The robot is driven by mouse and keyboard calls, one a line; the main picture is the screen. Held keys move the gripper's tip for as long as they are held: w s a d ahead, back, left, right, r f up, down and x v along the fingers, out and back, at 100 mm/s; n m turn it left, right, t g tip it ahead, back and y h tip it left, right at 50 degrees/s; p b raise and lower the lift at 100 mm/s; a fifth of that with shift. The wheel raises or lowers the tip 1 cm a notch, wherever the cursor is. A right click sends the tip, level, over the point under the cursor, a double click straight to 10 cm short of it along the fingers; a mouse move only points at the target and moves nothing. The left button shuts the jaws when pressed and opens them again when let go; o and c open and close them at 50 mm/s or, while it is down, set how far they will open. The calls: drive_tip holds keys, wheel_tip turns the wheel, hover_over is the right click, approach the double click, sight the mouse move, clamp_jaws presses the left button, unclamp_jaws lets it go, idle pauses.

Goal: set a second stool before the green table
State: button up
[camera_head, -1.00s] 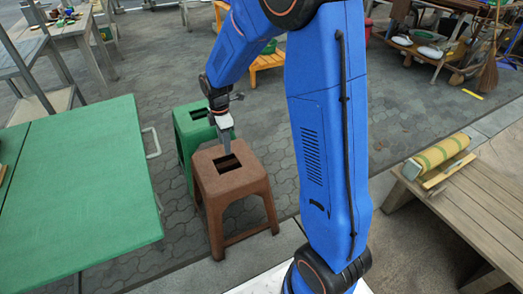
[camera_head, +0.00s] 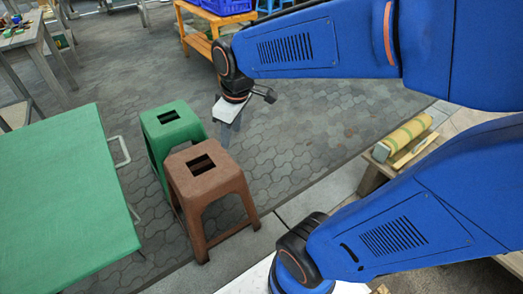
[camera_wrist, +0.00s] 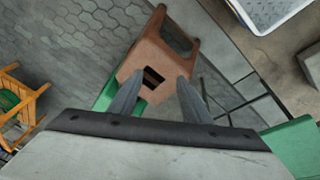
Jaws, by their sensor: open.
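The green table (camera_head: 62,205) fills the left of the head view. A green stool (camera_head: 170,128) stands on the paving close to the table's right edge. A brown stool (camera_head: 208,188) stands upright in front of it and to its right, near the table's front corner. Both have a rectangular slot in the seat. My gripper (camera_head: 227,128) is up and to the right of the stools in the head view, apart from both. In the wrist view the brown stool (camera_wrist: 155,60) shows beyond my two spread, empty fingers, and the green stool is mostly hidden behind them.
An orange bench (camera_head: 205,42) with a blue crate (camera_head: 222,12) stands at the back. A low wooden table (camera_head: 372,178) with a striped yellow roll (camera_head: 408,135) is at the right. Open paving (camera_head: 300,135) lies between them.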

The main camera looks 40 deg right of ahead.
drive_tip(key=s+d+r+m+t, duration=0.1)
drive_tip(key=s+m, duration=0.5)
drive_tip(key=s, duration=0.6)
drive_tip(key=shift+s+d+r+t, duration=0.25)
drive_tip(key=shift+d+t, duration=0.05)
drive_tip(key=shift+t, duration=0.1)
